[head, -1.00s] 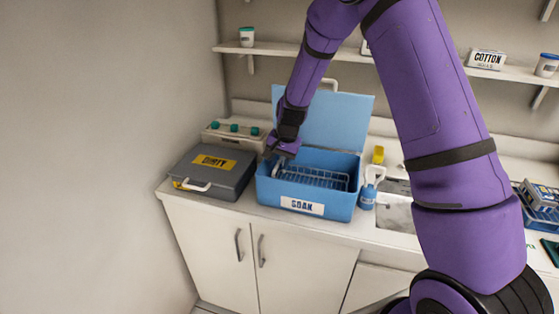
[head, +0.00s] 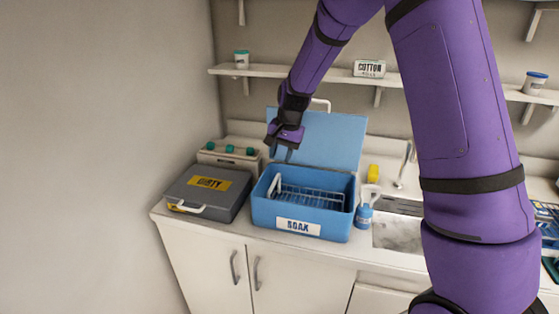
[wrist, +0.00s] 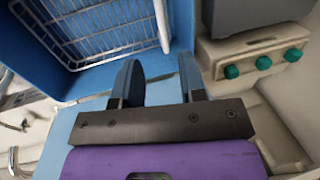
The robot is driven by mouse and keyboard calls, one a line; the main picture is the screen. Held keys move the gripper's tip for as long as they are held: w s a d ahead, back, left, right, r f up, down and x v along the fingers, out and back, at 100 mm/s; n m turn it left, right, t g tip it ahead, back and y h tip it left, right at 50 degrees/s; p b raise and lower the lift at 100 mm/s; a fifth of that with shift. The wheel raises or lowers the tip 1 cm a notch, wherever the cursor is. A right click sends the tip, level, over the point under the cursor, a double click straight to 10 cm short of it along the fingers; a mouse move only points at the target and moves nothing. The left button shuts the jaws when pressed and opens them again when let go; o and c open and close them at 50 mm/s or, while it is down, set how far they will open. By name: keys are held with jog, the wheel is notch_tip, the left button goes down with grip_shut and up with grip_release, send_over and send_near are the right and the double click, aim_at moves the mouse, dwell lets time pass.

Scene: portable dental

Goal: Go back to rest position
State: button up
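My gripper (head: 281,153) is raised above the left back part of the open blue SOAK box (head: 262,213). In the wrist view, the two fingers of my gripper (wrist: 160,82) stand apart with nothing between them. A wire basket (head: 312,196) sits inside the box, and it also shows in the wrist view (wrist: 105,27). The box's blue lid (head: 330,140) stands open behind it. My gripper is clear of the basket.
A grey DIRTY case (head: 222,203) sits left of the box, before a pale unit with green knobs (head: 230,150). A blue bottle (head: 364,215), yellow item (head: 373,172) and sink (head: 398,234) are to the right. A wall shelf (head: 300,73) runs behind my arm.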

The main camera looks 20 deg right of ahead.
dwell(0.4)
jog(key=s+d+r+n+t, duration=0.2)
jog(key=s+r+n, duration=0.2)
jog(key=s+r, duration=1.35)
jog(key=s+d+r+n+t+h, duration=0.1)
jog(key=s, duration=0.8)
jog(key=s+d+r+n+t, duration=0.1)
jog(key=s+r+n, duration=0.1)
jog(key=s, duration=0.8)
jog(key=shift+d+r+h, duration=0.2)
jog(key=shift+r+h, duration=0.05)
jog(key=shift+h, duration=0.15)
